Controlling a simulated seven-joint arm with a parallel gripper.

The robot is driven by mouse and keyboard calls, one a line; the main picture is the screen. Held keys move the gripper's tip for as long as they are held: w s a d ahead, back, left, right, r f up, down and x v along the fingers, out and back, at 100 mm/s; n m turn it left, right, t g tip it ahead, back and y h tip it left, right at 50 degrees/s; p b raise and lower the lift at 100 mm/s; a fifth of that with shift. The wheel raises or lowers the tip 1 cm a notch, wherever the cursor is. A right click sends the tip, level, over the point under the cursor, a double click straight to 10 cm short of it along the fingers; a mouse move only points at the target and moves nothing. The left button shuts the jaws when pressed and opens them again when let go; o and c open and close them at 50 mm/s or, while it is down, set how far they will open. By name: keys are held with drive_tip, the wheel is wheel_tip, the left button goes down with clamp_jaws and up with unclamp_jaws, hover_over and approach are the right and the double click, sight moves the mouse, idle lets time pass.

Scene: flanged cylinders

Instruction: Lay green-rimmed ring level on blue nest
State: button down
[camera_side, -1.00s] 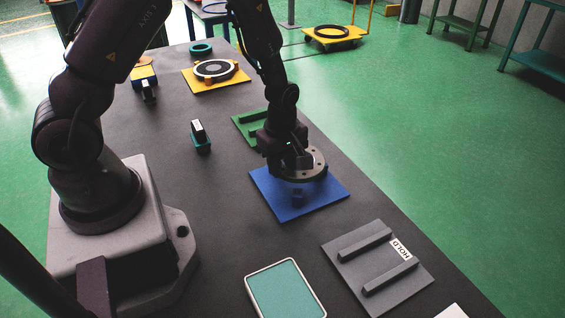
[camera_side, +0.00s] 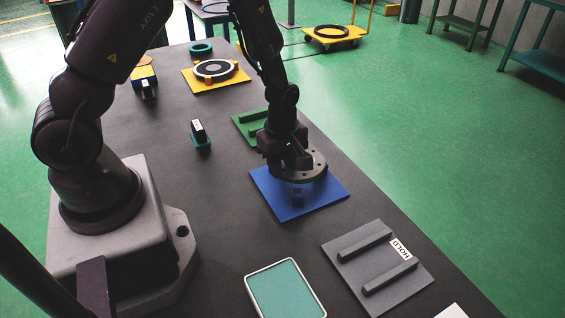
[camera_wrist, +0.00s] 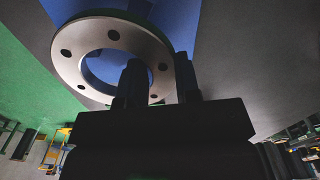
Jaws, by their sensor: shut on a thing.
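The ring is a grey metal flange (camera_side: 317,172) with bolt holes and a wide central opening. It also shows large in the wrist view (camera_wrist: 75,57). I cannot make out a green rim on it. My gripper (camera_side: 298,164) is shut on one side of the ring's wall. In the wrist view my gripper (camera_wrist: 160,78) has one finger in the opening and one outside the rim. The blue nest (camera_side: 325,195) is a square plate with blue uprights, directly under the ring. The ring looks roughly level; whether it touches the uprights is hidden.
A green plate with bars (camera_side: 244,129) lies just behind the blue nest. A grey HOLD plate with two bars (camera_side: 372,262) and a teal tray (camera_side: 284,290) lie in front. A yellow plate (camera_side: 200,86) bears another ring at the back. The table's right edge is close to the nest.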

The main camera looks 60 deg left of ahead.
drive_tip(key=shift+w+f, duration=0.1)
drive_tip(key=shift+f, duration=1.25)
idle(3.8)
drive_tip(key=c, duration=0.8)
unclamp_jaws()
drive_tip(key=shift+o, duration=0.2)
drive_tip(key=shift+r, duration=3.5)
